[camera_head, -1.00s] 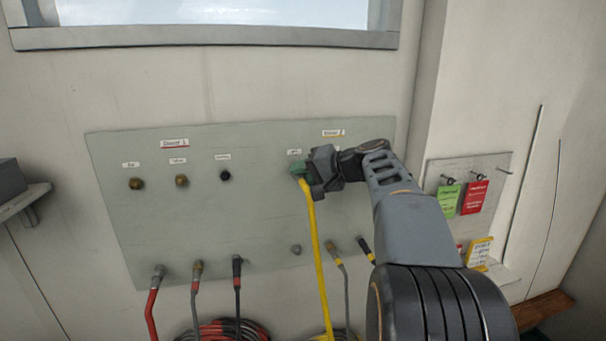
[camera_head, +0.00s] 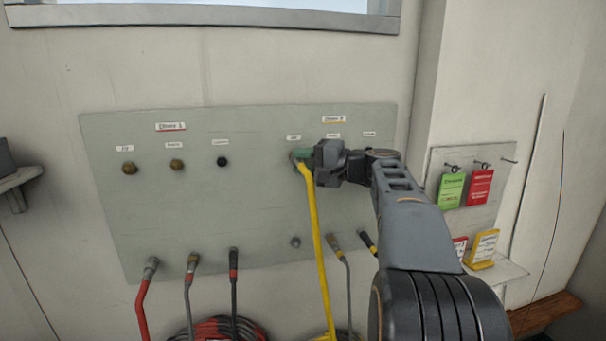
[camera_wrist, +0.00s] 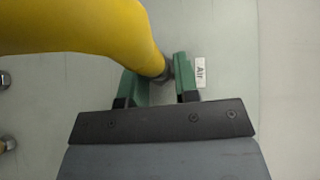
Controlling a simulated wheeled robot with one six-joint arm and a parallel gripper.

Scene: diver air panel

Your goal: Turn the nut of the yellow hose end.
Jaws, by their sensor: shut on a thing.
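The yellow hose (camera_head: 316,235) hangs down from the upper right half of the grey panel, and its end is at the fitting under a small label. My gripper (camera_head: 302,158) is at this hose end, coming from the right. In the wrist view the green jaws (camera_wrist: 167,82) stand on both sides of the grey nut (camera_wrist: 168,72) at the end of the yellow hose (camera_wrist: 90,28), shut on it. The nut is partly hidden by the hose and the jaws. A label reading "Air" (camera_wrist: 201,72) is right beside the jaws.
The panel (camera_head: 260,215) has three fittings on its left half, with three hose ends below them, one red (camera_head: 148,275). Two more hose ends hang right of the yellow hose. Green (camera_head: 451,190) and red (camera_head: 480,188) tags hang on a small board at right.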

